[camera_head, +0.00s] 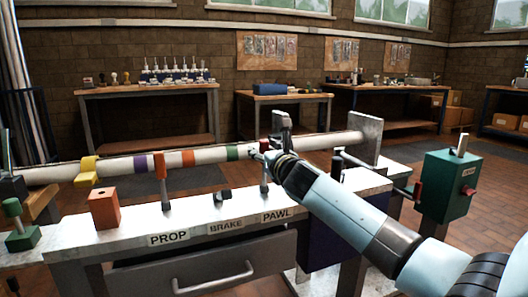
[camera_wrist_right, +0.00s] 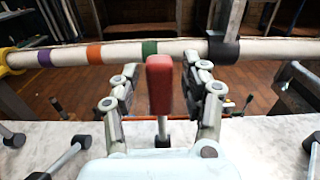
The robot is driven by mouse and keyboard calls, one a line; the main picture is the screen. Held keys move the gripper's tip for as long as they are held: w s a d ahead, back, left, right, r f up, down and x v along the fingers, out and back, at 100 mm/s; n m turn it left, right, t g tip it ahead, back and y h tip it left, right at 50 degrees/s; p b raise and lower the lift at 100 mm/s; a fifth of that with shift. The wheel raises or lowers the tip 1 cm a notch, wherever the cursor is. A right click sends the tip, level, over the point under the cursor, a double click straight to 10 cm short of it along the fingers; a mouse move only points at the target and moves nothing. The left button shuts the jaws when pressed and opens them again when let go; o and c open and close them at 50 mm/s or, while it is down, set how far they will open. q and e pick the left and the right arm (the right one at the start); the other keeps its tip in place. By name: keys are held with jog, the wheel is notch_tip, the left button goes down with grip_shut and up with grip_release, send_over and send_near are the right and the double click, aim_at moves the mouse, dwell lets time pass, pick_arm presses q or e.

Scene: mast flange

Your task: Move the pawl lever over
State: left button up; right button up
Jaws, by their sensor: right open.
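The pawl lever (camera_head: 264,184) stands about upright on the white bench top behind the PAWL label (camera_head: 276,216). In the right wrist view its red handle (camera_wrist_right: 160,84) rises on a thin metal stem between the two fingers of my right gripper (camera_wrist_right: 166,73). The fingers are open, one on each side, with a visible gap to the handle. In the head view my right gripper (camera_head: 272,148) reaches in from the right and partly hides the lever. My left gripper is not in view.
A white mast (camera_head: 200,159) with coloured bands lies across behind the levers. The prop lever (camera_head: 162,168) stands to the left, and a low brake lever (camera_head: 222,195) lies between.

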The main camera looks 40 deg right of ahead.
jog(key=shift+c, duration=0.4)
grip_shut()
jog(key=shift+f, duration=0.1)
